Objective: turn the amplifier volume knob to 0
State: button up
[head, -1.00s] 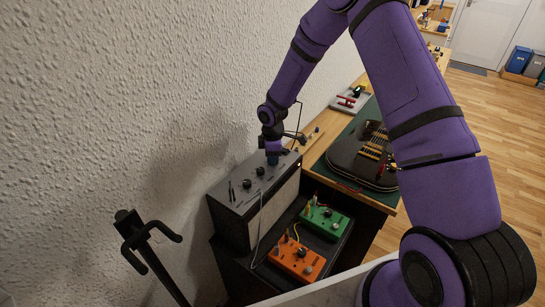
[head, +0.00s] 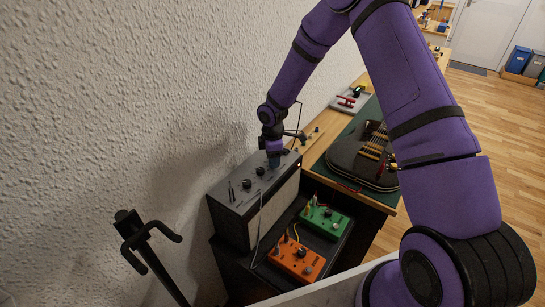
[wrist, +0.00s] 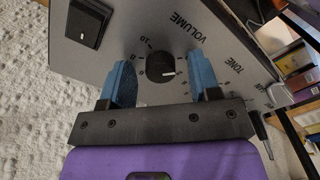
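The grey amplifier (head: 232,192) stands against the wall on a dark stand in the head view. In the wrist view, its top panel (wrist: 222,68) carries the black volume knob (wrist: 160,65), with a short white pointer mark toward its lower right and a printed scale around it. The printed words VOLUME and TONE show upside down. My gripper (wrist: 162,78) is open, with one blue finger on each side of the volume knob and a visible gap on both sides. In the head view my gripper (head: 274,162) is at the panel's far end, hiding that knob.
A black rocker switch (wrist: 89,22) is beside the volume knob on the panel. Other knobs (head: 260,171) sit nearer along the panel. Green (head: 325,220) and orange (head: 297,260) pedals are in front. A black guitar-shaped object (head: 360,160) lies on the bench, right.

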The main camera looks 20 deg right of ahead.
notch_tip(320, 180, up, 11)
dwell(0.7)
jog(key=shift+f, duration=0.1)
jog(key=s+d+r+m+t+h, duration=0.1)
jog(key=s+d+r+m, duration=0.15)
jog(key=s+r, duration=0.4)
jog(key=s+d+r+m+t, duration=0.1)
jog(key=s+r+m, duration=0.25)
jog(key=r, duration=0.65)
jog(key=s+d+r+m+t+h, duration=0.1)
jog(key=s+d+r+m, duration=0.1)
jog(key=s+r, duration=0.55)
jog(key=s+r+m+t+y, duration=0.1)
jog(key=s+r+m, duration=0.3)
jog(key=s, duration=0.6)
jog(key=s+d+r+m+t+y, duration=0.1)
jog(key=s+r+m, duration=0.3)
jog(key=s, duration=0.6)
jog(key=shift+d, duration=0.2)
